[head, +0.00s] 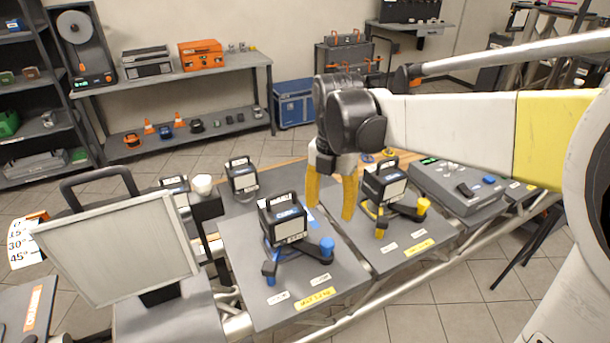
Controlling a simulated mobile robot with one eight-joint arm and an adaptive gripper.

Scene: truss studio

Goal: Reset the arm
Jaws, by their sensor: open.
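My gripper (331,194) has yellow fingers that are apart with nothing between them. It points down above the grey workbench (340,262), between two handled devices. The blue-footed device (285,222) stands to its left, and the yellow-footed device (386,187) stands close to its right. The right finger looks near the yellow-footed device, but I cannot tell whether they touch. My arm, white and yellow, reaches in from the right edge, with a black wrist above the gripper.
A grey panel with a handle (118,248) stands at the left. Another handled device (241,178) and a grey control box (460,188) are on the bench. Behind are a shelf table (190,80) with an orange case (201,55), and a blue crate (294,105). Tiled floor is open at front right.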

